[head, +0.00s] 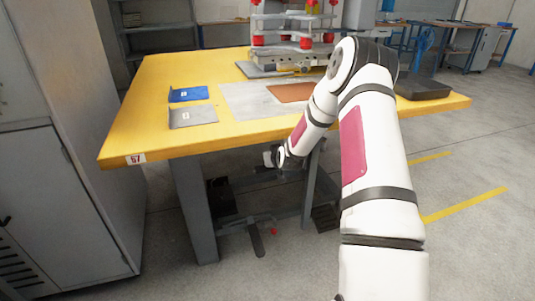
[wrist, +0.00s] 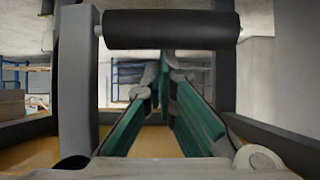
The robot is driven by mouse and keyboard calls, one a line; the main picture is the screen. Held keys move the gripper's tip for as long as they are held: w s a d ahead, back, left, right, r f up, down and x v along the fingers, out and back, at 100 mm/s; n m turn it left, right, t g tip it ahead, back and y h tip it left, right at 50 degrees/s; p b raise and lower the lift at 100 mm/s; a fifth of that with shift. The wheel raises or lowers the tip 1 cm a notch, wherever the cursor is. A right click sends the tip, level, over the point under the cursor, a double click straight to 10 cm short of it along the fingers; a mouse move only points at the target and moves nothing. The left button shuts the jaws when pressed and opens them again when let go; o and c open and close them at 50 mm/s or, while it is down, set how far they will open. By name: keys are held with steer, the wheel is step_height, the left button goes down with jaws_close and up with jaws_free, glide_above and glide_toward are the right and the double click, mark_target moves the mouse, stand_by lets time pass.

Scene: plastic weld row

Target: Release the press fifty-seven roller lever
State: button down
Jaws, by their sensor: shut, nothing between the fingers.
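A black roller (wrist: 172,31) spans the top of the wrist view, held in a grey frame with a flat upright (wrist: 76,80) on its left. My gripper (wrist: 165,62) has green-padded fingers that converge to closed tips just below the roller in the picture. I cannot tell whether they touch it. In the head view my gripper (head: 272,157) is low, at the front edge of the yellow table (head: 150,95) marked 57, with nothing seen in it. The roller cannot be made out there.
The press (head: 292,40) with red posts stands at the table's back. A blue folder (head: 188,93) and a grey one (head: 193,115) lie on top. Dark parts (head: 222,196) and a red knob (head: 274,231) sit underneath. A grey cabinet (head: 70,190) stands close left.

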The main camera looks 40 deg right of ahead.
stand_by(0.3)
steer(key=v, duration=1.2)
stand_by(0.3)
